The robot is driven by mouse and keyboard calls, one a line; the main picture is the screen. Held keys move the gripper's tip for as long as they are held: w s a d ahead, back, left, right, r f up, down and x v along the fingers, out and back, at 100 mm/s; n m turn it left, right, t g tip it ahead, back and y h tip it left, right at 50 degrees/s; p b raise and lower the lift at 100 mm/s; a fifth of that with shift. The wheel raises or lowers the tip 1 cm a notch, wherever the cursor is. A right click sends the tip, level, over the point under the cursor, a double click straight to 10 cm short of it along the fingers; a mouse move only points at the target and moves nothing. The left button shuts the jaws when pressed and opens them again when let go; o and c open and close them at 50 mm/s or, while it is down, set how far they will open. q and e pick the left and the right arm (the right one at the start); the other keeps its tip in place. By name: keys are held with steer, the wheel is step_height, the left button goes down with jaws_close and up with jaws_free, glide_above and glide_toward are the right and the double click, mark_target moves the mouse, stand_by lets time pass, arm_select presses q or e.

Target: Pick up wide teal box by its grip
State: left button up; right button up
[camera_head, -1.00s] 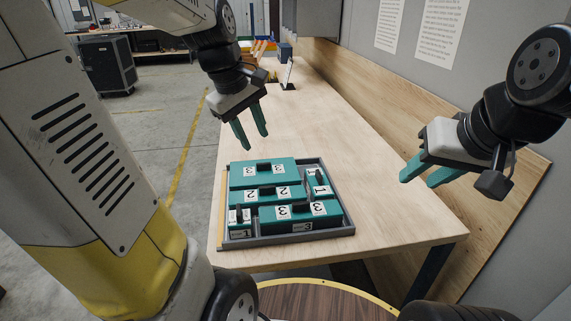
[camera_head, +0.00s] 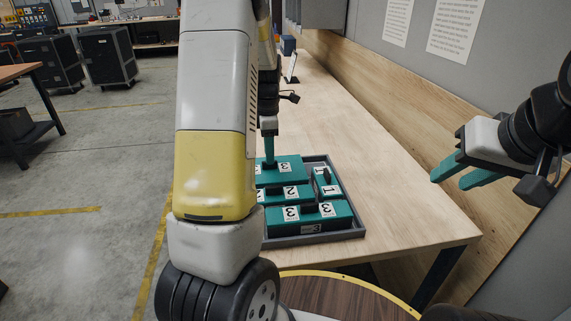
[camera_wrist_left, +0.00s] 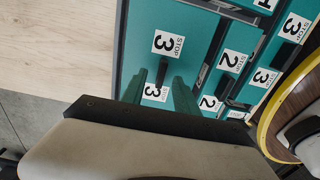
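Two wide teal boxes marked 3 lie in a dark grey tray (camera_head: 310,240) on the table. The back box (camera_head: 287,172) is below my left gripper (camera_head: 269,160); the front box (camera_head: 330,220) is at the near edge. In the left wrist view, the back box (camera_wrist_left: 190,45) has a dark grip (camera_wrist_left: 163,72) between two "3" labels. My left gripper (camera_wrist_left: 160,78) is open, pointing down, its fingers on either side of that grip; contact is unclear. My left arm hides the tray's left part in the head view. My right gripper (camera_head: 453,178) is open and empty, right of the tray.
A teal box marked 2 (camera_head: 302,194) and a narrow one marked 1 (camera_head: 331,195) share the tray, packed closely. The wooden table (camera_head: 400,190) is clear right of the tray. A wall panel (camera_head: 440,145) runs along the right side.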

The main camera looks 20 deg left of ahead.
mark_target(270, 171)
arm_select(q)
steer(key=shift+s+f, duration=0.1)
steer(key=shift+f, duration=1.4)
jaws_close()
steer(key=shift+r, duration=0.1)
